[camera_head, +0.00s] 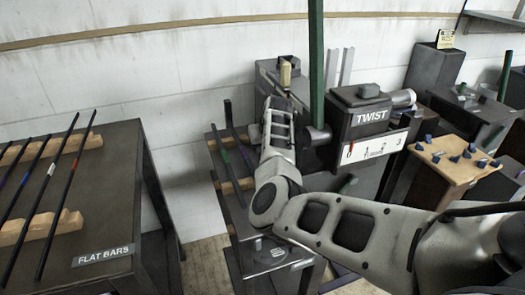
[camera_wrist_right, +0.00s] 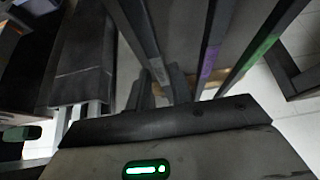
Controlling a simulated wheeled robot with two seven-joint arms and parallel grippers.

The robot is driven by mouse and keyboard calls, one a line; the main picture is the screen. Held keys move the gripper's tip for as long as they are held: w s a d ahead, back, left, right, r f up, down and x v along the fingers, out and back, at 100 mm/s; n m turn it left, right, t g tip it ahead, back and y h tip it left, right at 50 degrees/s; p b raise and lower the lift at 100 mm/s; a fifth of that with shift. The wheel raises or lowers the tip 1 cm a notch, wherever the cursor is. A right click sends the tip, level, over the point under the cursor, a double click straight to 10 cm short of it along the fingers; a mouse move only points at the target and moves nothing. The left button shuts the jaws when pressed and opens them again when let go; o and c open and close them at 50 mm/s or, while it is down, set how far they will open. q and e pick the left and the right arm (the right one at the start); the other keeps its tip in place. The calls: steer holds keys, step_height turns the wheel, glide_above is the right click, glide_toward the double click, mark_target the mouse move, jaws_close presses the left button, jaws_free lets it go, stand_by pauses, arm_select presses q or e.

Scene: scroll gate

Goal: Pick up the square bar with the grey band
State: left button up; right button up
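Two dark bars lie on the low wooden-railed rack in the middle of the head view, one with a purple band (camera_head: 225,157) and one with a green band (camera_head: 244,153). Both also show in the right wrist view, purple (camera_wrist_right: 209,60) and green (camera_wrist_right: 262,46). A third bar (camera_wrist_right: 137,28) lies left of them there and runs down towards the fingers of my right gripper (camera_wrist_right: 160,88). In the head view my right arm covers that part of the rack. My left gripper is out of view.
A table labelled FLAT BARS (camera_head: 103,256) stands at left with several banded bars on wooden rests. The TWIST machine (camera_head: 362,117) and a tall green post (camera_head: 317,60) stand close to the right of my right arm. A wooden board with blue pegs (camera_head: 458,158) is farther right.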

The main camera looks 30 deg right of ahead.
jaws_close()
